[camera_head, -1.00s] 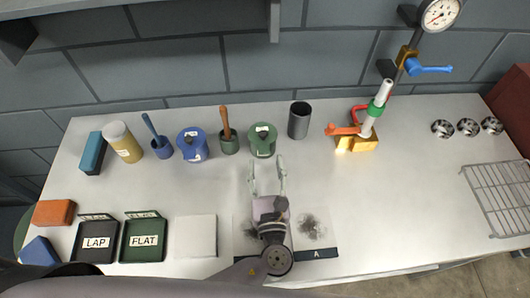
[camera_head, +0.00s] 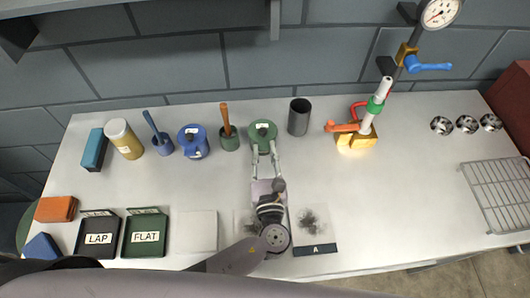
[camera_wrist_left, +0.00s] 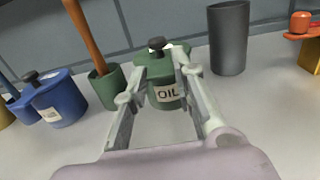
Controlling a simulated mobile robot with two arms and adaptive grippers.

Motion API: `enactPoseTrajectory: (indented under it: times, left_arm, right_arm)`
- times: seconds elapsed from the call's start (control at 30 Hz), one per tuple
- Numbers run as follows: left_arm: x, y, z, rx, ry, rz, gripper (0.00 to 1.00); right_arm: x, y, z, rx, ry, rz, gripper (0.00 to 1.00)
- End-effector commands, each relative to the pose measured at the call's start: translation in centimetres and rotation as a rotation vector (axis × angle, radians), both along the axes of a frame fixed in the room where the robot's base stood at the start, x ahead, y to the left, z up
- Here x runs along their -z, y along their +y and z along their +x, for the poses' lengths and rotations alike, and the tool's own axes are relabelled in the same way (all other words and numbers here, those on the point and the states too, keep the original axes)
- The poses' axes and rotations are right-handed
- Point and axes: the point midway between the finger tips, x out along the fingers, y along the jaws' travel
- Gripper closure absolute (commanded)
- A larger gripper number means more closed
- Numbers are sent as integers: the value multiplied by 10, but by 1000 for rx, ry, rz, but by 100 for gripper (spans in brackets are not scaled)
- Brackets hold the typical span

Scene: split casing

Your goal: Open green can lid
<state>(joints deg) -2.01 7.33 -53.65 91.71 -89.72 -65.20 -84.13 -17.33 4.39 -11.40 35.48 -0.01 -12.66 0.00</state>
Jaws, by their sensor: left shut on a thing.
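The green can (camera_head: 263,146) stands upright at the back of the bench. Its front bears an "OIL" label in the left wrist view (camera_wrist_left: 168,94). Its green lid (camera_head: 262,129), with a dark knob (camera_wrist_left: 156,45), sits on top. My left gripper (camera_head: 264,149) reaches it from the front, one finger on each side, and is shut on the can near its upper part. The exact contact at the fingertips, on lid edge or body, is hard to tell. My right gripper is not in view.
A green pot with a brush (camera_head: 228,140) stands close left of the can, a blue lidded can (camera_head: 194,143) beyond it. A dark grey cup (camera_head: 299,118) is close right. A brass block with a red lever (camera_head: 356,139) stands farther right. The bench centre-right is clear.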

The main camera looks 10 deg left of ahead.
Motion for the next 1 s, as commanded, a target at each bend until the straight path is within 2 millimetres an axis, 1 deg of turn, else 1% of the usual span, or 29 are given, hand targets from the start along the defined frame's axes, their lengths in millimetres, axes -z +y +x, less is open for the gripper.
enactPoseTrajectory:
  times: [0.03, 0.3, 1.0]
  left_arm:
    - [0, -1, 0, 4, 0, -1, 83]
    - [0, -3, 0, 10, 1, -2, 100]
    - [-2, -7, -1, 16, -1, -7, 100]
  right_arm:
    - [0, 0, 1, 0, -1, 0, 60]
    - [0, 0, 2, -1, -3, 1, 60]
    - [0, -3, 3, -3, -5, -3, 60]
